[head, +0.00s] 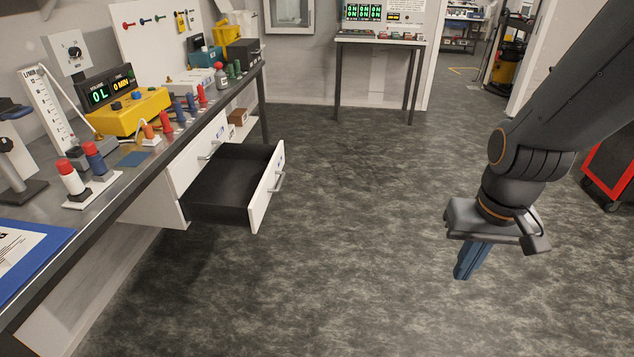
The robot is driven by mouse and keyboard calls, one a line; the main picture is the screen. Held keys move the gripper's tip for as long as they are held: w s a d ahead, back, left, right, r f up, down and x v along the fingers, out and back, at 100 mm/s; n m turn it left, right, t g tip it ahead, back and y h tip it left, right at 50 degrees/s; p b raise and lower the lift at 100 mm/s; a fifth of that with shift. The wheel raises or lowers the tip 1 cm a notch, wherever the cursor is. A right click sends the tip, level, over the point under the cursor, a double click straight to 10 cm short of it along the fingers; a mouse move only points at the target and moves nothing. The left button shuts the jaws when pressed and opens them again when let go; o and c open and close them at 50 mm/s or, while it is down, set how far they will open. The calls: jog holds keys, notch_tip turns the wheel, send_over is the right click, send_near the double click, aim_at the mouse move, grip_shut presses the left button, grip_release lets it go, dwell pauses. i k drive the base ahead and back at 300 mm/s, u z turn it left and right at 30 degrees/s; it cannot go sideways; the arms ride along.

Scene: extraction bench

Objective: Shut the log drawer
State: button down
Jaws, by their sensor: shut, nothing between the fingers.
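The log drawer (267,191) stands pulled well out from under the bench. It has a white front with a metal handle (277,182), and its dark inside looks empty. I cannot read any label on it. My gripper (470,262) hangs at the right over open floor, fingers pointing down. Its blue fingers are shut with nothing between them. It is well to the right of the drawer and apart from it.
The bench (160,160) on the left carries a yellow instrument box (128,112), several coloured bottles and a blue-edged sheet (25,262). A small table (380,40) stands at the back. A red-black cart (610,170) is at the far right. The floor between drawer and gripper is clear.

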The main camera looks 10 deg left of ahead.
aim_at(236, 188)
jog(key=z, duration=0.05)
jog(key=i, duration=1)
jog(key=u, duration=0.9)
jog(key=i, duration=0.3)
jog(key=u, duration=0.45)
